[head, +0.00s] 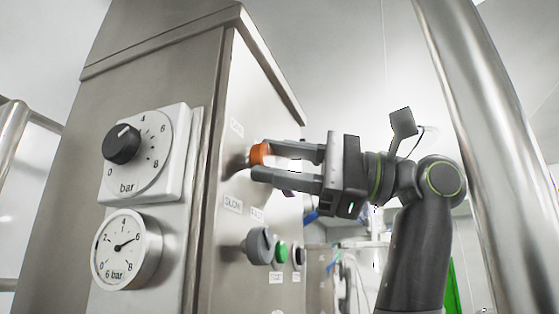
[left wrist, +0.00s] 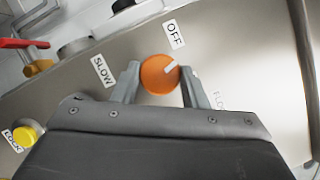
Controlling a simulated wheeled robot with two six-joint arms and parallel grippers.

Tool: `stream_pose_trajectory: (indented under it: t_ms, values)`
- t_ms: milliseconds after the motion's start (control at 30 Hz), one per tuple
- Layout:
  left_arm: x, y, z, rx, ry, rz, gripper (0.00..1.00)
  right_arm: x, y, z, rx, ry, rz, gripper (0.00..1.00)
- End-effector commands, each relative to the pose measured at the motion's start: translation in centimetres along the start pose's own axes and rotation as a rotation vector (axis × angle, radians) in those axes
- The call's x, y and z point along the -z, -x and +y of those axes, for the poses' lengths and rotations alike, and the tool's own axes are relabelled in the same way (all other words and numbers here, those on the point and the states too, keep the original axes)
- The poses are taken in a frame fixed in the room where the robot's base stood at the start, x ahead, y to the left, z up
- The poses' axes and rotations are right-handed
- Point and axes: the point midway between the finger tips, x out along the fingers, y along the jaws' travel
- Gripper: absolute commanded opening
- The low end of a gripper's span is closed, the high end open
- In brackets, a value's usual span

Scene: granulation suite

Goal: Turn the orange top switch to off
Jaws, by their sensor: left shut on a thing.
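The orange top switch (head: 258,154) is a round knob on the right side face of a steel cabinet. In the left wrist view the orange switch (left wrist: 160,75) carries a white pointer mark aimed up and to the right, between the OFF label (left wrist: 173,34) and a faint label (left wrist: 220,101) at the right. The SLOW label (left wrist: 103,71) is on its left. My left gripper (head: 256,162) is shut on the switch, with one finger on each side of it; both fingers also show in the left wrist view (left wrist: 160,86). My right gripper is not in view.
Below the switch are a grey knob (head: 259,246) and a green button (head: 281,252). The cabinet front (head: 60,190) has a black dial (head: 122,144) and a pressure gauge (head: 126,248). A thick steel post (head: 500,150) stands at the right, beside my arm.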

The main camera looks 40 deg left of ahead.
Motion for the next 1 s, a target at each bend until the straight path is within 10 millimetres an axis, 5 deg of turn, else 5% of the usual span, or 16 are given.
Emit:
stream_pose_trajectory:
  t_ms: [500,1000]
  values:
    - [-0.08,-0.04,-0.26,-0.155,0.371,0.001,0.17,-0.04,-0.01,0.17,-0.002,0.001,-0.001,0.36]
    - [-0.06,-0.01,-0.27,-0.201,0.485,0.001,0.17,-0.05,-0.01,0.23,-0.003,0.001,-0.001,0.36]
